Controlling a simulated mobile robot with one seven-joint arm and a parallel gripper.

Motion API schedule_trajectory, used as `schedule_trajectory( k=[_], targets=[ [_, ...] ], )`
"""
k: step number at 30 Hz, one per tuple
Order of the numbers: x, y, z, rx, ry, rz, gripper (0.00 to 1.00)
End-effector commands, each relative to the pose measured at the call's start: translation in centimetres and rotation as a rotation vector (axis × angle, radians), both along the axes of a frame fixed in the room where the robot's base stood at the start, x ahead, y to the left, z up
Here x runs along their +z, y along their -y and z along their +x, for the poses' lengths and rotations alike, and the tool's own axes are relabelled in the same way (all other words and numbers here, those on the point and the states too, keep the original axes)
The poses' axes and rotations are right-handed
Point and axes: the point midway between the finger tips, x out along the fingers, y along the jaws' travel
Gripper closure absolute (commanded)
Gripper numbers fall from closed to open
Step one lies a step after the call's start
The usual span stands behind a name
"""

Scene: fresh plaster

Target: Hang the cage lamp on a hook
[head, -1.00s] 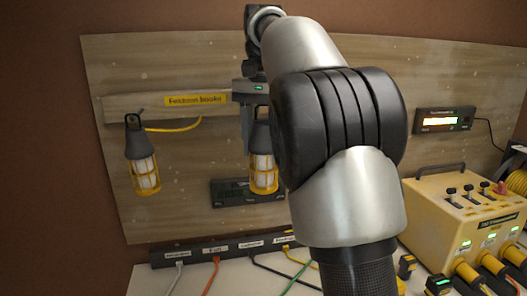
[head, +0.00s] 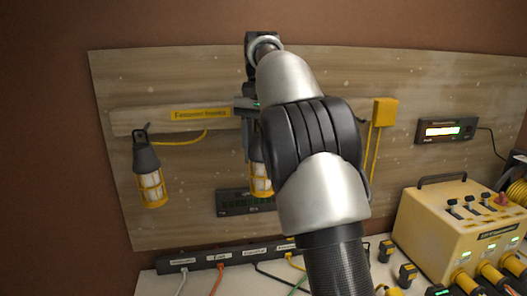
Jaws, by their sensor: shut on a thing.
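One cage lamp (head: 150,181), with a dark top and a yellow cage, hangs at the left end of the hook rail (head: 128,122) under the yellow "Festoon hooks" label (head: 201,114). A second cage lamp (head: 261,179) is upright below my gripper (head: 249,150), in front of the board; my forearm covers its right part. My gripper is shut on this second lamp. The jaws and the lamp's top are mostly hidden behind my arm, and I cannot tell whether the lamp touches a hook.
A yellow box (head: 384,112) with hanging cords is on the board, right of my arm. A dark display (head: 233,203) is behind the held lamp. A lit display (head: 446,130) is farther right. A power strip (head: 218,255) and a yellow transformer box (head: 455,220) stand below.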

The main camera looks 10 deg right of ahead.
Motion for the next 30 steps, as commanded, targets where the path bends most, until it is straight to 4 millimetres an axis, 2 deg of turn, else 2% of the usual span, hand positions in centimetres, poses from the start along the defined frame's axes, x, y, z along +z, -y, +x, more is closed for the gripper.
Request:
schedule_trajectory(
  k=[15,18,30],
  targets=[
    [0.1,0.0,3.2,0.000,0.001,-0.001,0.79],
    [-0.7,0.0,3.6,0.000,0.001,-0.001,0.79],
    [-1.6,0.0,4.3,-0.001,0.001,0.000,0.79]
  ],
)
